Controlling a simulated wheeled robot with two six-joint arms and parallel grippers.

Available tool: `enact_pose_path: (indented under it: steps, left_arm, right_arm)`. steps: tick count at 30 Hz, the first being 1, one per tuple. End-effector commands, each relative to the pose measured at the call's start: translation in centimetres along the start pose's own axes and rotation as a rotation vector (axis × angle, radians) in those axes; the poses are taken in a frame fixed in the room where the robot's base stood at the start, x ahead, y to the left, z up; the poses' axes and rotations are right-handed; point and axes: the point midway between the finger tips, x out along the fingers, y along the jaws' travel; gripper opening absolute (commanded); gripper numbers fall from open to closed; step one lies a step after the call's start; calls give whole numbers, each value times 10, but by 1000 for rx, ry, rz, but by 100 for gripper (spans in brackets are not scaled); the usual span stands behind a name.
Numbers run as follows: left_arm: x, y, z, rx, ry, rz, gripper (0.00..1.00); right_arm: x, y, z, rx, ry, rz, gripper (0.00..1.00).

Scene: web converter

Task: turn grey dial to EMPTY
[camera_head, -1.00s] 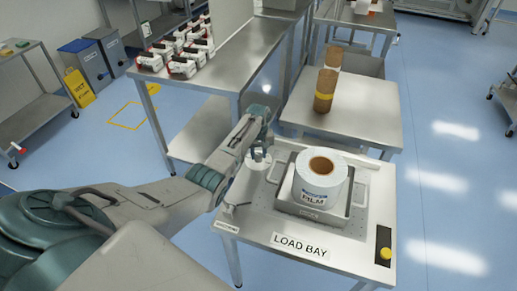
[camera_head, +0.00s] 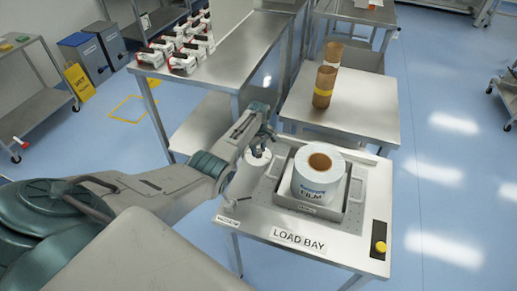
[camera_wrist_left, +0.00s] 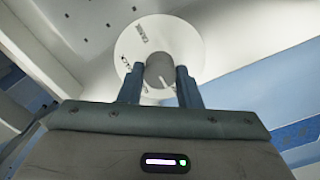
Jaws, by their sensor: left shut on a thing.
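The grey dial (camera_wrist_left: 160,70) is a round grey knob on a white disc (camera_wrist_left: 140,40) with small dark markings that I cannot read. My left gripper (camera_wrist_left: 159,82) is shut on the knob, one finger on each side of it. In the head view the left gripper (camera_head: 259,150) points down onto the white disc (camera_head: 257,161), at the back left of the load bay table (camera_head: 235,211). The fingers hide part of the knob, and I cannot tell which marking it points to. My right gripper is not in view.
A white film roll (camera_head: 318,178) sits in a grey tray (camera_head: 308,209) just right of the dial. A dark panel with a yellow button (camera_head: 380,247) is at the table's right edge. Brown cores (camera_head: 324,88) stand on the table behind.

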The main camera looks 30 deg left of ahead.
Motion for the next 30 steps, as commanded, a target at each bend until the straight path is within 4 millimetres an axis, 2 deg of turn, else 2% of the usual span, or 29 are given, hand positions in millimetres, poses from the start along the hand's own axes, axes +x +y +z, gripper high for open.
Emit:
enact_pose_path:
  steps: [8,9,12,23,30]
  left_arm:
    - [-1,1,-1,-1,1,2,8]
    - [-1,1,-1,-1,1,2,37]
    - [-1,1,0,0,1,2,52]
    - [-5,1,0,0,1,2,52]
    - [-38,1,-1,0,2,5,52]
  right_arm:
    - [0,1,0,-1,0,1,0]
    - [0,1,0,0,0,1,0]
    - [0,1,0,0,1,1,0]
    - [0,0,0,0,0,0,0]
    - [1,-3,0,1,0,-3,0]
